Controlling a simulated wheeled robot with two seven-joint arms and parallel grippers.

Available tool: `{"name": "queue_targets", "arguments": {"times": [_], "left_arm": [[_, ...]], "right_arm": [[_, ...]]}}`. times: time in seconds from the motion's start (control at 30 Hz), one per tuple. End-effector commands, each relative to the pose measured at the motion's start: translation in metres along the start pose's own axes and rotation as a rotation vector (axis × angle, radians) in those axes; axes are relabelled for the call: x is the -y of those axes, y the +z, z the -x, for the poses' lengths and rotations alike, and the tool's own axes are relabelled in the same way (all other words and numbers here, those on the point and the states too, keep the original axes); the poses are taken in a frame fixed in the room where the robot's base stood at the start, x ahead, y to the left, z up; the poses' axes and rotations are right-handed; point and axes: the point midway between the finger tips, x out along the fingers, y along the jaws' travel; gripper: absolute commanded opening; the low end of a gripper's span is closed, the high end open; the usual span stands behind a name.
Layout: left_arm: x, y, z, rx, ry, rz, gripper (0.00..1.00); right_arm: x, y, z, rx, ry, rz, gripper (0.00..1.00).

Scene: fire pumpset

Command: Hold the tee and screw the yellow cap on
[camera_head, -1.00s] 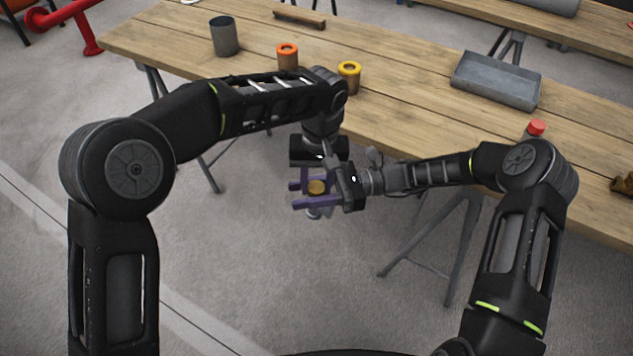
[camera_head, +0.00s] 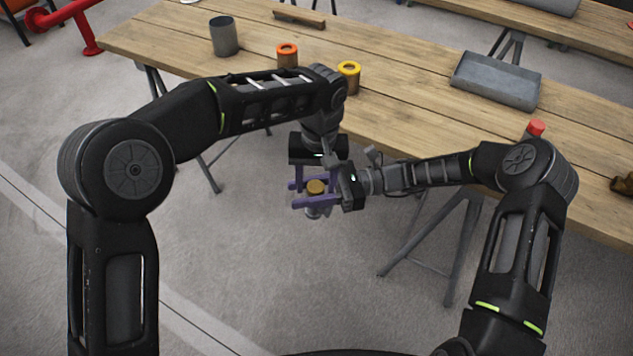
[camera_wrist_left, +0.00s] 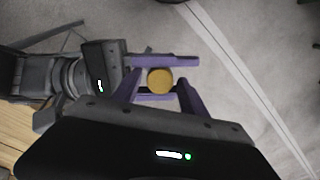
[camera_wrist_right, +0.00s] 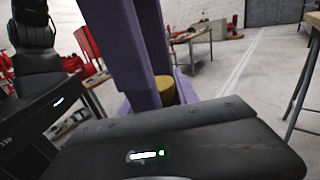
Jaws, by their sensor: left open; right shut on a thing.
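The yellow cap (camera_head: 316,187) is seen as a dull gold disc on top of a small grey piece (camera_head: 313,212), likely the tee, mostly hidden by fingers. My right gripper (camera_head: 318,201) is shut on the tee from the right, its purple fingers on either side below the cap. My left gripper (camera_head: 316,184) is open above, with a finger on each side of the cap. In the left wrist view the cap (camera_wrist_left: 160,80) lies between the left fingers (camera_wrist_left: 158,94), with gaps visible. In the right wrist view the cap (camera_wrist_right: 165,90) is partly behind purple fingers.
A wooden table (camera_head: 420,120) stands behind the hands, which are over the floor in front of it. On it are a grey cup (camera_head: 224,36), an orange-topped cylinder (camera_head: 287,57), a yellow-topped cylinder (camera_head: 349,76), a metal tray (camera_head: 496,82) and a red-topped item (camera_head: 536,128).

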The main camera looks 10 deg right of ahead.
Motion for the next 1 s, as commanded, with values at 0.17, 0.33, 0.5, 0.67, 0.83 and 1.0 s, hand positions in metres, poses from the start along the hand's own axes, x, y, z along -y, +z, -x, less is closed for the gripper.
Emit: {"name": "queue_targets", "arguments": {"times": [0.17, 0.33, 0.5, 0.67, 0.83, 1.0], "left_arm": [[-0.002, 0.000, 0.027, -0.007, 0.003, -0.006, 0.56], [-0.001, 0.000, 0.040, -0.004, 0.002, -0.005, 0.56], [-0.001, 0.000, 0.041, -0.003, 0.002, -0.005, 0.56], [-0.001, 0.000, 0.042, -0.004, 0.002, 0.007, 0.52], [-0.002, -0.001, 0.061, -0.008, 0.002, 0.156, 0.52], [-0.001, 0.000, 0.075, -0.005, 0.003, 0.285, 0.52]], "right_arm": [[0.000, -0.003, 0.001, -0.006, -0.002, -0.003, 0.00], [0.000, -0.002, 0.001, -0.005, -0.002, -0.002, 0.00], [0.000, -0.002, 0.001, -0.005, -0.002, -0.002, 0.00], [0.000, -0.002, 0.001, -0.004, -0.002, -0.002, 0.00], [0.000, -0.002, 0.001, -0.004, -0.002, -0.002, 0.00], [0.000, -0.002, 0.001, -0.004, -0.002, -0.002, 0.00]]}}
